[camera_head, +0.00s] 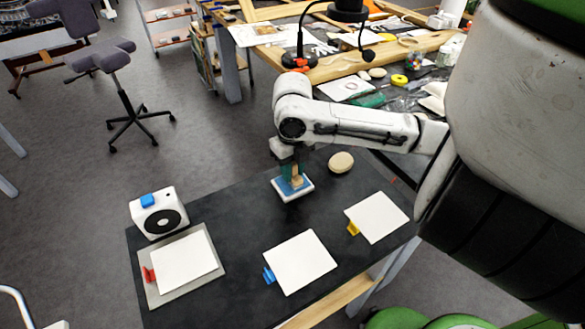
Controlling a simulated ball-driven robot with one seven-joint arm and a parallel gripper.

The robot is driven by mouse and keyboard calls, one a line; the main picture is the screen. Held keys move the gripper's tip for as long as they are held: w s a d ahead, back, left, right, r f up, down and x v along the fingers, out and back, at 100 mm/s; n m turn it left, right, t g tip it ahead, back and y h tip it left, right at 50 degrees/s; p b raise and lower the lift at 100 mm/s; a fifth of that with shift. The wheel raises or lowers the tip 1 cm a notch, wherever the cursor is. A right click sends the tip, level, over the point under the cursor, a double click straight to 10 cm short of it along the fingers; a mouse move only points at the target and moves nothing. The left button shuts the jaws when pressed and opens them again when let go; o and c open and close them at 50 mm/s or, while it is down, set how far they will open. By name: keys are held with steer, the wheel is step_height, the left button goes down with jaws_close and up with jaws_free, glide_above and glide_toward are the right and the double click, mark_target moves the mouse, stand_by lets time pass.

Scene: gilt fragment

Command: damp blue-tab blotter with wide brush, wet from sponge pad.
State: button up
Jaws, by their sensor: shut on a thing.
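The blue-tab blotter (302,260), a white square sheet, lies flat at the front middle of the dark table, with its blue tab (269,276) at its left edge. The sponge pad (281,187) is a blue pad in a shallow white tray near the table's back edge. My gripper (292,167) points down above the pad, shut on the brush (297,182), whose tan part shows between gripper and pad. The brush's lower end is at the pad; whether it touches is too small to tell. The gripper partly hides brush and pad.
A red-tab blotter (184,263) lies on a grey board at left, with a white box (157,213) with a black disc behind it. A yellow-tab blotter (378,217) lies at right. A round cream object (341,162) sits right of the pad. Bare table separates the blotters.

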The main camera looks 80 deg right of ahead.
mark_target(293, 163)
stand_by(0.3)
steer(key=shift+r+p, duration=2.55)
steer(key=shift+r, duration=0.95)
